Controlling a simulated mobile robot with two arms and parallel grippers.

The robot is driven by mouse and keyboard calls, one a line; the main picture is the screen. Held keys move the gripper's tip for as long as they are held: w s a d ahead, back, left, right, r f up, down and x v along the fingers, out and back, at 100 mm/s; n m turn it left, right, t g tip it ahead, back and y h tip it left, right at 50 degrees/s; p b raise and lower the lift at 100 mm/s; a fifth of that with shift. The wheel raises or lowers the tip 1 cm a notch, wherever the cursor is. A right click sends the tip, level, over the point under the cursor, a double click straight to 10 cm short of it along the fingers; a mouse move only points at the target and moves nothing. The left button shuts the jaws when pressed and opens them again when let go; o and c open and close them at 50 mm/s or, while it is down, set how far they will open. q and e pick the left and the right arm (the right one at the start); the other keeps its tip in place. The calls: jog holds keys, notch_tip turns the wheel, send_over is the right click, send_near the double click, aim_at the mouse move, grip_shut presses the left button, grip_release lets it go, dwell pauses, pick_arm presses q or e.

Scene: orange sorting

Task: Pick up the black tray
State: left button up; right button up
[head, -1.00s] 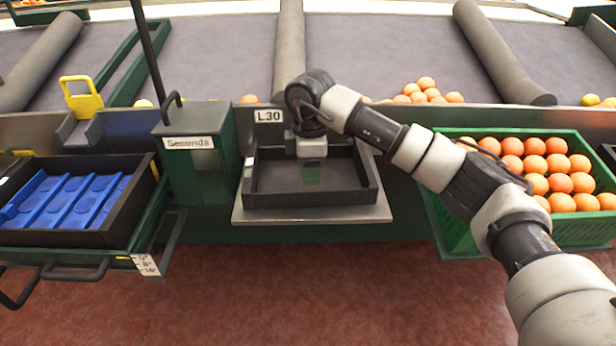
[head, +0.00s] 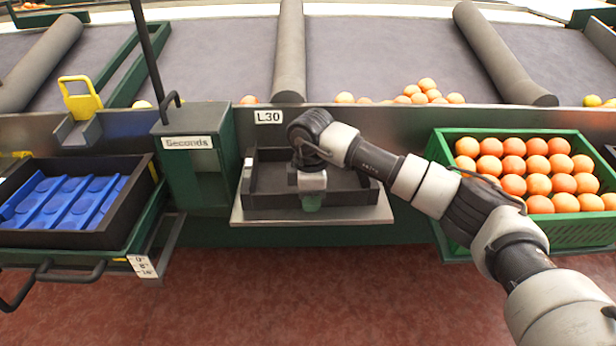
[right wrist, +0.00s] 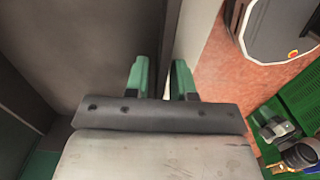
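The black tray (head: 262,203) lies empty on a metal shelf (head: 350,215) under the L30 label. My right gripper (head: 312,203) is at the middle of the tray's near wall, pointing down. In the right wrist view its two green fingers (right wrist: 161,80) are apart. The tray's wall runs between them, with the tray's dark inside (right wrist: 110,45) to the left. I see no clear sign of the fingers pressing on the wall. The gripper body hides part of the near wall in the head view. My left gripper is not in view.
A green crate full of oranges (head: 440,160) stands right of the shelf. A green Seconds box (head: 205,180) stands close on the left, with a black-framed blue tray (head: 110,237) beyond it. A conveyor (head: 390,50) with oranges lies behind. Red floor (head: 300,300) is clear in front.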

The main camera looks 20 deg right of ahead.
grip_shut()
jog(key=shift+r, duration=0.1)
